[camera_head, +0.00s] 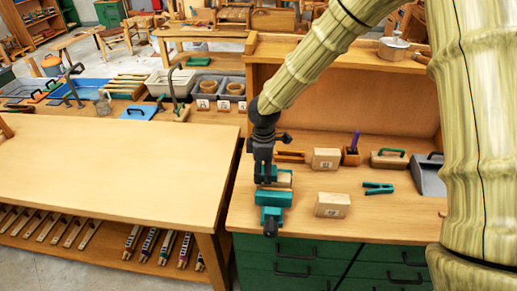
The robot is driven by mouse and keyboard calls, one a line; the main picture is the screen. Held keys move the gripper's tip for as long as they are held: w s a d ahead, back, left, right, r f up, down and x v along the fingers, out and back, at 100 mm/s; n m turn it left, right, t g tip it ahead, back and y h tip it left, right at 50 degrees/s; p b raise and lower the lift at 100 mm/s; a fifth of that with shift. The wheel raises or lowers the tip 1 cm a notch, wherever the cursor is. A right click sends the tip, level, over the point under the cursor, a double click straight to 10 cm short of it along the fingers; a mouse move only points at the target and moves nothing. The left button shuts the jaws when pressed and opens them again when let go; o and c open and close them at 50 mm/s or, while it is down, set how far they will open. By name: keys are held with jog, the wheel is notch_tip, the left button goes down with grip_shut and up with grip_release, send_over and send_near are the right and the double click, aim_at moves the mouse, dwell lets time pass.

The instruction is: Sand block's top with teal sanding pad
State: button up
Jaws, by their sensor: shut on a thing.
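My gripper (265,178) points down at the left end of the workbench, over a teal vise (273,198) with a black knob at its front. A pale wooden block (285,181) shows just right of the fingers, at the vise's back. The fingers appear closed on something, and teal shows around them. I cannot clearly tell the teal sanding pad from the teal vise parts here. Whether the pad touches the block's top is hidden by the gripper.
Two labelled wooden blocks (326,158) (333,206) lie to the right. Further right are a teal tool (378,188), a teal-handled brush (389,158) and a grey dustpan (430,177). A small box (351,157) stands behind. A bare wooden table (115,165) lies left.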

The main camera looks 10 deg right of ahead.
jog(key=shift+w+a+r, duration=0.15)
jog(key=shift+a, duration=0.25)
notch_tip(320, 180, up, 4)
jog(key=p, duration=0.3)
jog(key=shift+r, duration=0.15)
notch_tip(320, 180, up, 2)
jog(key=shift+w+p, duration=0.1)
jog(key=shift+p, duration=0.9)
jog(key=shift+r+p, duration=0.55)
jog(key=shift+r, duration=0.25)
